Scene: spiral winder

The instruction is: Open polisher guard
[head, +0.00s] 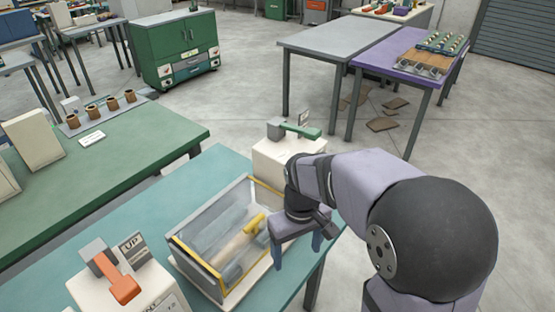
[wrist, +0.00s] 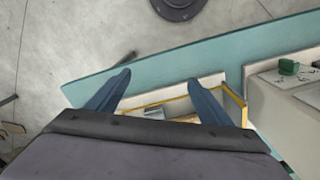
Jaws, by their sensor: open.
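The polisher guard (head: 207,229) is a clear box-shaped cover with yellow edge trim on the teal table. It looks closed over a pale roller-like part seen through its panels. A yellow handle (head: 256,222) sits on its right side. My gripper (head: 297,250) points down at the right end of the guard, beside the handle, open with nothing seen between its fingers. In the wrist view, my gripper's two blue fingers (wrist: 160,80) are spread wide, with part of the guard's yellow trim (wrist: 172,97) between and below them. Whether a finger touches the guard is unclear.
A white box with a green lever (head: 302,131) stands behind the guard. A white box with an orange lever (head: 124,289) and an UP sign (head: 133,248) stands front left. The teal table's (head: 205,168) right edge is close to my gripper, with open floor beyond.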

